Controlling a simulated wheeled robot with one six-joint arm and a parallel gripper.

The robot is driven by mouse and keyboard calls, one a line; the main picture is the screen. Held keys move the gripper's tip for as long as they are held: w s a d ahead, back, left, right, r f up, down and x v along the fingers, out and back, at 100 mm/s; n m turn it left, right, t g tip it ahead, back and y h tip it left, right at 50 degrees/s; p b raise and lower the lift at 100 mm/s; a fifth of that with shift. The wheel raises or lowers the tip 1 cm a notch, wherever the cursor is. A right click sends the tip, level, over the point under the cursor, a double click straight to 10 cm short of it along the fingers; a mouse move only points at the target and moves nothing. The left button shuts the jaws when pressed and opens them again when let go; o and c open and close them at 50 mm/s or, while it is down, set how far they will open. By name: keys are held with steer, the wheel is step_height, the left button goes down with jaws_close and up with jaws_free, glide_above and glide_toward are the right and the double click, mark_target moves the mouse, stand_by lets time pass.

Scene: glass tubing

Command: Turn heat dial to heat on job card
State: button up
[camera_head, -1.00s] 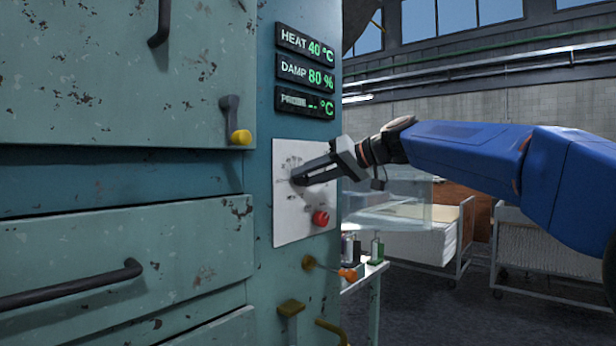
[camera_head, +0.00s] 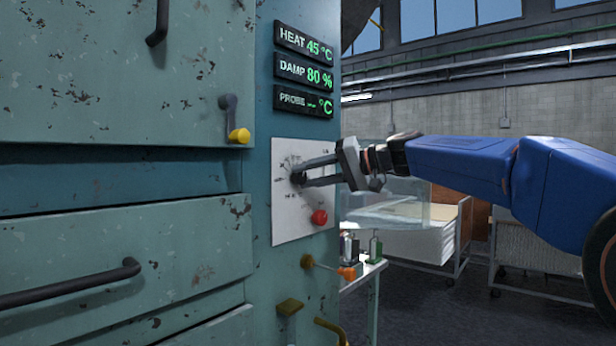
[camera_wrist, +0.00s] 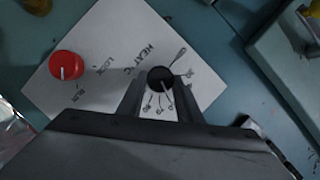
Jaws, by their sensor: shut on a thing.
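The heat dial is a small black knob (camera_head: 298,178) on a white plate (camera_head: 290,225) on the teal cabinet. In the wrist view the black heat dial (camera_wrist: 160,79) sits between my gripper's fingertips, with "HEAT °C" and scale marks printed around it. My gripper (camera_head: 305,175) reaches in from the right and is shut on the dial. The heat display (camera_head: 306,44) reads 45 °C. No job card can be made out in either view.
A red knob (camera_head: 320,217) marked LOCK and RUN sits on the same plate, close below the dial. A yellow-tipped latch (camera_head: 238,134) and an orange-ended handle (camera_head: 346,272) stick out nearby.

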steer(key=o, duration=1)
steer(key=shift+o, duration=0.2)
steer(key=shift+d, duration=0.1)
steer(key=v, duration=1.7)
steer(key=shift+s, duration=0.15)
steer(key=shift+d, duration=0.1)
steer(key=s+d+f+m+h, duration=0.1)
steer(key=s+d+f+h, duration=0.4)
steer(key=s+f, duration=0.6)
steer(key=s+d+f+m+h, duration=0.1)
steer(key=s+d+f+h, duration=0.3)
steer(key=s+f, duration=0.8)
steer(key=s+d+f+m+h, duration=0.1)
steer(key=s+d+f+h, duration=0.4)
steer(key=f, duration=2)
steer(key=s+d, duration=0.2)
steer(key=s, duration=0.4)
steer(key=shift+s+h, duration=0.3)
steer(key=shift+s, duration=0.05)
